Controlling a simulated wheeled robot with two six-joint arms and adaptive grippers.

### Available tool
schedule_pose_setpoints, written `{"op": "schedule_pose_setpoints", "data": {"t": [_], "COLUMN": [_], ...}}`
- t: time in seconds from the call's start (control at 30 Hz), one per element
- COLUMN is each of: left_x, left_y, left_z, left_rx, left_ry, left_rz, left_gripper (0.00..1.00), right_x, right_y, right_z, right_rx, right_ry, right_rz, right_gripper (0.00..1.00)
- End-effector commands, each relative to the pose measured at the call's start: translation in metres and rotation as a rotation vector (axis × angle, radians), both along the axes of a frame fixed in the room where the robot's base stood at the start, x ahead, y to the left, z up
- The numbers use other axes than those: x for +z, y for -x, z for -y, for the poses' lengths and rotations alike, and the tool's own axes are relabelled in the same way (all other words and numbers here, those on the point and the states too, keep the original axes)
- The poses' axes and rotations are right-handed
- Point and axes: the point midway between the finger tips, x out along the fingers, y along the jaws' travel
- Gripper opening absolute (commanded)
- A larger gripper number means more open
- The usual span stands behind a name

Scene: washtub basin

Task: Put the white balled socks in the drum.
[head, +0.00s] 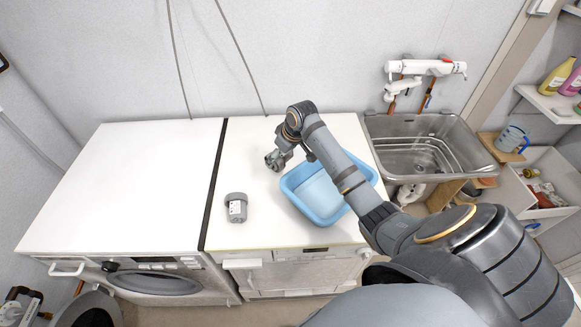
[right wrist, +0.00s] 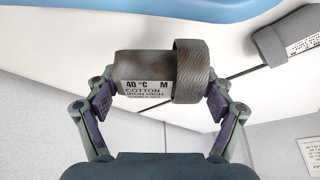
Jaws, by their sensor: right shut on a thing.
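My right gripper (head: 279,160) is shut on a grey-brown balled pair of socks (right wrist: 145,72), held above the worktop beside the blue basin. The ball has a folded cuff and a white label reading 40 °C, M, cotton, iron high; both fingers press its sides in the right wrist view. A second grey balled pair (head: 236,207) with a white label lies on the worktop left of the basin. I see no plainly white balled socks. The front-loading washer (head: 155,283) is at the lower left; its drum interior is not visible.
A light blue basin (head: 288,187) stands on the right white top (head: 255,135), partly behind my right arm. The left white top (head: 130,190) is clear. A steel sink (head: 385,125) and an open drawer (head: 530,195) are at right. Bottles stand on a shelf.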

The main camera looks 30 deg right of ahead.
Motion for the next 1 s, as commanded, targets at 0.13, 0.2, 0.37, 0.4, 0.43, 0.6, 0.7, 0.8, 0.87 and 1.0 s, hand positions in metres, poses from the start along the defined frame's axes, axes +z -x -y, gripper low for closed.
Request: {"op": "schedule_pose_setpoints", "data": {"t": [0.13,0.2,0.37,0.4,0.43,0.6,0.7,0.8,0.87,1.0], "left_x": [0.009,0.009,0.010,0.011,0.013,0.016,0.016,0.015,0.015,0.015], "left_y": [0.000,0.000,0.000,0.000,0.000,0.000,0.000,0.000,0.000,-0.001], "left_z": [0.004,0.007,0.012,0.012,0.012,0.011,0.011,0.010,0.009,0.008], "left_rx": [0.002,0.002,0.005,0.005,0.005,0.005,0.005,0.004,0.004,0.003], "left_ry": [0.004,0.008,0.015,0.015,0.015,0.015,0.014,0.012,0.011,0.009], "left_rz": [0.000,0.000,0.001,0.001,0.001,0.001,0.001,0.001,0.001,0.001], "left_gripper": [0.39,0.39,0.39,0.39,0.39,0.39,0.39,0.39,0.39,0.39], "right_x": [-0.028,-0.036,-0.042,-0.048,-0.053,-0.075,-0.077,-0.077,-0.077,-0.079], "right_y": [0.001,0.001,0.000,0.001,0.001,0.000,0.000,0.000,0.000,0.000], "right_z": [-0.001,0.000,0.000,0.000,-0.001,-0.001,0.000,0.000,0.000,0.000], "right_rx": [0.000,-0.001,0.000,0.000,-0.001,0.000,0.001,0.001,0.001,0.000], "right_ry": [-0.001,-0.001,0.001,0.000,-0.001,0.000,0.001,0.001,0.001,0.001], "right_rz": [-0.003,-0.002,0.000,-0.003,-0.003,0.000,0.001,0.001,0.000,0.000], "right_gripper": [0.51,0.51,0.51,0.51,0.51,0.51,0.51,0.51,0.51,0.92]}}
